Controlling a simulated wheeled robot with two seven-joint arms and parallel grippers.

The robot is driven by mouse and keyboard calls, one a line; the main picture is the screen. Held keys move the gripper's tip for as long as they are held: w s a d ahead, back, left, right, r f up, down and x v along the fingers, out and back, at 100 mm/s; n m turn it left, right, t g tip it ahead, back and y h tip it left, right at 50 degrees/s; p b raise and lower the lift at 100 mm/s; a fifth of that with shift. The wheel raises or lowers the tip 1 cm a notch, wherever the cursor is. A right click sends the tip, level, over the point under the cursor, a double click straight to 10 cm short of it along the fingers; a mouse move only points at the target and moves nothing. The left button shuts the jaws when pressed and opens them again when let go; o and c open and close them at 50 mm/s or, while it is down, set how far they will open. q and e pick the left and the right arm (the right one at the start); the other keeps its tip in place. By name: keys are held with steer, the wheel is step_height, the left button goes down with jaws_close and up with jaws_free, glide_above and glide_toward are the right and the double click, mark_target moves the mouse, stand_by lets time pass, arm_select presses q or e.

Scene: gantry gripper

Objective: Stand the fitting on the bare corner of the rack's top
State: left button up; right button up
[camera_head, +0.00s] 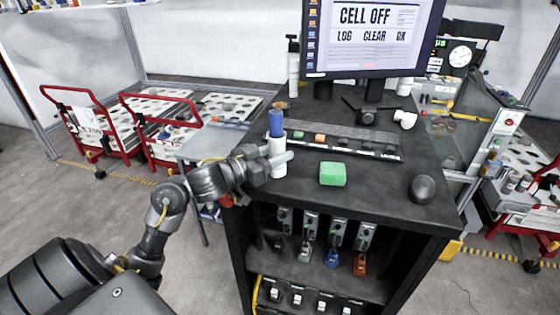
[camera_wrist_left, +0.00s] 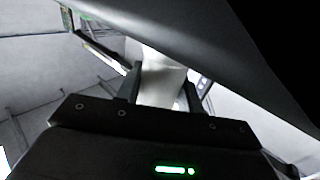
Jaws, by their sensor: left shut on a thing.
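My left gripper (camera_head: 280,158) is shut on a white upright cylindrical piece (camera_head: 279,168) with a blue top (camera_head: 276,122), which I take to be the fitting. It is by the front left part of the rack's black top (camera_head: 300,186). I cannot tell whether its base touches the top. In the left wrist view the white piece (camera_wrist_left: 162,82) sits between the two fingers; its lower end is hidden. My right gripper is not in view.
A green block (camera_head: 333,174) and a dark rounded object (camera_head: 422,189) lie on the top. Behind are a strip of small parts (camera_head: 345,143), a white pipe-like piece (camera_head: 405,118) and a monitor (camera_head: 370,35). The front left area is bare.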

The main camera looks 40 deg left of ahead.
arm_select(q)
steer(key=shift+r, duration=0.15)
steer(key=o, duration=0.6)
steer(key=shift+f, duration=0.2)
steer(key=o, duration=0.4)
steer(key=shift+r, duration=0.1)
steer(key=shift+s+r, duration=0.1)
